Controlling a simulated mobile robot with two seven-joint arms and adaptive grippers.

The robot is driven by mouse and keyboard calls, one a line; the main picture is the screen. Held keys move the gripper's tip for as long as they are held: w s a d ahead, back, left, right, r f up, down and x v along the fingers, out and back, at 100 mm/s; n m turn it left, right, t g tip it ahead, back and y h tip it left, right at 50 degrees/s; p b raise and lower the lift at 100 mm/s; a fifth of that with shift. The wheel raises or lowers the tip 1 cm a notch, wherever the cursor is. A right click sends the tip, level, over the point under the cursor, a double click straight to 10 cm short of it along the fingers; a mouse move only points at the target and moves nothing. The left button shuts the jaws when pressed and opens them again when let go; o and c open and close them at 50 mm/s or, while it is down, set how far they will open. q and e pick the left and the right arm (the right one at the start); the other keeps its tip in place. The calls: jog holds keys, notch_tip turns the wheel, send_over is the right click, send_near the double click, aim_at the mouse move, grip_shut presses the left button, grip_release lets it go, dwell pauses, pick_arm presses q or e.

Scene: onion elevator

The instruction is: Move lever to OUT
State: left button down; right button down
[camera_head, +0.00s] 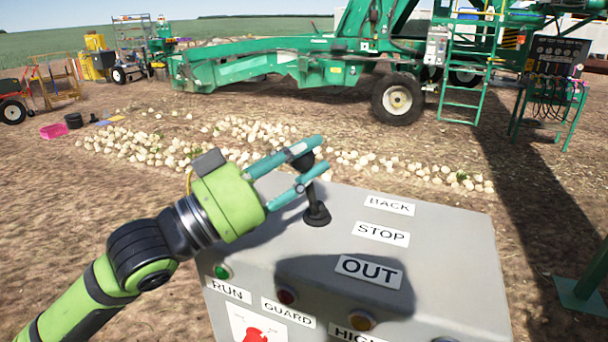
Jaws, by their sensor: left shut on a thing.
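The lever (316,213) is a black stick with a round knob, on the top of a grey control box (450,240). Its base is on the left of the top face. Labels BACK (389,205), STOP (381,234) and OUT (368,271) run from far to near, to the right of the lever. The lever leans slightly, its knob up and to the left of the base. My left gripper (306,168) comes from the left and is shut on the lever near its knob, teal fingers on either side. My right gripper is not in view.
The box front has a green RUN button (221,271), a red GUARD button (286,296) and a HIGH button (361,320). Onions (150,148) lie on the soil behind. A green elevator machine (290,62) stands farther back, with a control stand (556,60) at right.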

pick_arm(q)
jog(key=shift+s+m+h, duration=0.3)
jog(key=shift+s, duration=0.1)
jog(key=shift+w, duration=0.25)
jog(key=c, duration=0.9)
grip_release()
jog(key=shift+s+a+f, duration=0.2)
jog(key=shift+a, duration=0.2)
jog(key=s+a, duration=0.7)
jog(key=a, duration=0.5)
jog(key=shift+f, duration=0.3)
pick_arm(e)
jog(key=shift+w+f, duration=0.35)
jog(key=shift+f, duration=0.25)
pick_arm(q)
jog(key=shift+s, duration=0.2)
